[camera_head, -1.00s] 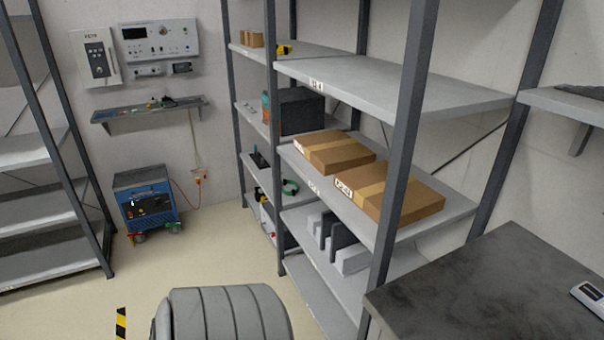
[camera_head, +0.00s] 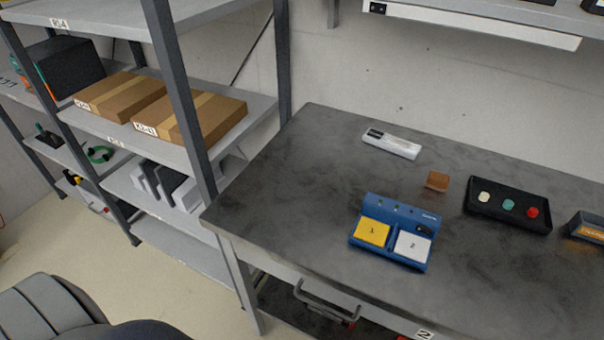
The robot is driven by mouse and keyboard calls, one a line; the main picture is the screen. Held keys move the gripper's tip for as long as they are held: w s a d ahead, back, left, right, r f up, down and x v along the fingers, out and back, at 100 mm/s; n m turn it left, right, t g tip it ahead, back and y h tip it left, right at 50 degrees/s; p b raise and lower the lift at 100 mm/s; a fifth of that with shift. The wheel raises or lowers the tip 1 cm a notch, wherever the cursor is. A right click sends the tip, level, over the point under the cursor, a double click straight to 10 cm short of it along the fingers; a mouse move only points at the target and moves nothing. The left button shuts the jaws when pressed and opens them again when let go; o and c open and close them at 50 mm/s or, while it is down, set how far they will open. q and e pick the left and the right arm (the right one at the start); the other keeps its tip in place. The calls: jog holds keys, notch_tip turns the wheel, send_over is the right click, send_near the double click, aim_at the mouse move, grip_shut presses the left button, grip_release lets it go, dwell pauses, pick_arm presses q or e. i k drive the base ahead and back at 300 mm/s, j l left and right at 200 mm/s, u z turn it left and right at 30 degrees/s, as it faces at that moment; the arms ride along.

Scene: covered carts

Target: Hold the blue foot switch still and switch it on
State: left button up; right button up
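The blue foot switch (camera_head: 395,232) lies on the dark grey workbench (camera_head: 285,190), near its front edge. It has a yellow pedal marked 1 (camera_head: 372,232) on the left and a white pedal marked 2 (camera_head: 412,247) on the right. Small indicators and a dark rocker-like part (camera_head: 424,230) sit on its raised back strip. The position of that part is too small to read. Nothing touches the foot switch. Neither of my grippers is in view.
On the bench are a white device (camera_head: 391,144), a brown block (camera_head: 437,181), a black box with three coloured buttons (camera_head: 507,206) and a dark device (camera_head: 588,228) at the right edge. A shelf rack with cardboard boxes (camera_head: 205,116) stands left. A drawer handle (camera_head: 325,302) juts out in front.

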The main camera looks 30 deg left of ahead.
aim_at(420, 228)
jog(key=k+j+z, duration=0.35)
jog(key=j, duration=0.25)
jog(key=k+j+z, duration=0.75)
jog(key=j, duration=0.15)
